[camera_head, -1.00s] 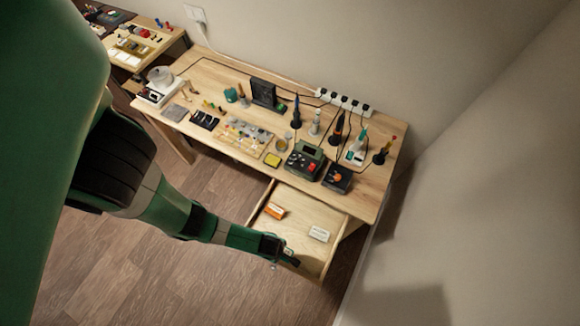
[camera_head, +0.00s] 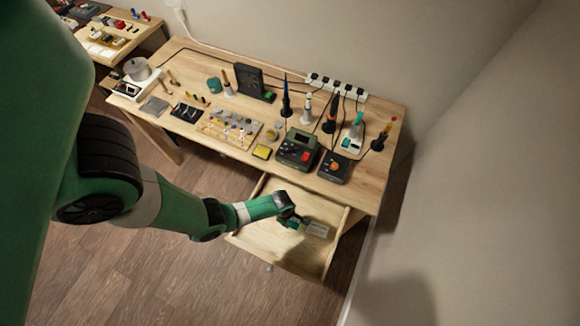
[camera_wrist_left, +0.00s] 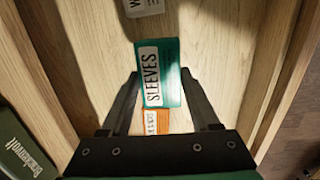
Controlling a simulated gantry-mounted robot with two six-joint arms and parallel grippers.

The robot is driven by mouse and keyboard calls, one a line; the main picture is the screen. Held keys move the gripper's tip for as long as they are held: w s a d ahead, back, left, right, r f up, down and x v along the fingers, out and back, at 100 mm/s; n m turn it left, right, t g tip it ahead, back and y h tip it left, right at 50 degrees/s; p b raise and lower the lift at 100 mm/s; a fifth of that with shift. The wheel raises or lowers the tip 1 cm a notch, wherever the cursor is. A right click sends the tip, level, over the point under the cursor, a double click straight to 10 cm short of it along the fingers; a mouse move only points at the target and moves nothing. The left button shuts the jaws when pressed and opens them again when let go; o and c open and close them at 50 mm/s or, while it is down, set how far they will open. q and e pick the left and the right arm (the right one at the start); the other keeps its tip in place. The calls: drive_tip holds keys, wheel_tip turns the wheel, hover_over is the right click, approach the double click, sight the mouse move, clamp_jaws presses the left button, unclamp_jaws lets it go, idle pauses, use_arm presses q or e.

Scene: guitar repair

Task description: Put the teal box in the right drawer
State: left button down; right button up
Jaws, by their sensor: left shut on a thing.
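The teal box (camera_wrist_left: 172,85), with a white "SLEEVES" label, sits between the fingertips of my left gripper (camera_wrist_left: 161,82) in the left wrist view. The gripper is shut on it. In the head view my left gripper (camera_head: 292,218) is over the open right drawer (camera_head: 325,211) of the workbench. I cannot tell whether the box touches the drawer floor. A white box (camera_head: 316,229) lies in the drawer; it also shows at the top of the left wrist view (camera_wrist_left: 143,6). An orange box (camera_wrist_left: 156,123) shows below the teal box, partly hidden. My right gripper is not in view.
The drawer's side wall (camera_wrist_left: 283,80) runs close on the right in the left wrist view. Above the drawer, the workbench (camera_head: 380,179) holds a green soldering station (camera_head: 298,149), a dark unit (camera_head: 333,167) and several upright tools. Bare drawer floor shows around the boxes.

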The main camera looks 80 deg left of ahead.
use_arm(q)
drive_tip(key=shift+w, duration=0.1)
drive_tip(key=f+b, duration=0.2)
drive_tip(key=a+f+b, duration=0.1)
drive_tip(key=f, duration=0.1)
drive_tip(key=shift+w+f+b, duration=0.15)
drive_tip(key=shift+f+b, duration=0.05)
drive_tip(key=shift+b, duration=0.15)
drive_tip(key=shift+d+r, duration=0.1)
drive_tip(key=shift+r, duration=0.1)
drive_tip(key=shift+f, duration=0.2)
drive_tip(key=shift+c, duration=0.6)
unclamp_jaws()
drive_tip(key=shift+r, duration=0.1)
drive_tip(key=r+p, duration=0.4)
drive_tip(key=s+r+p, duration=0.1)
drive_tip(key=r+p, duration=0.7)
drive_tip(key=shift+s+r, duration=0.15)
drive_tip(key=shift+s, duration=0.05)
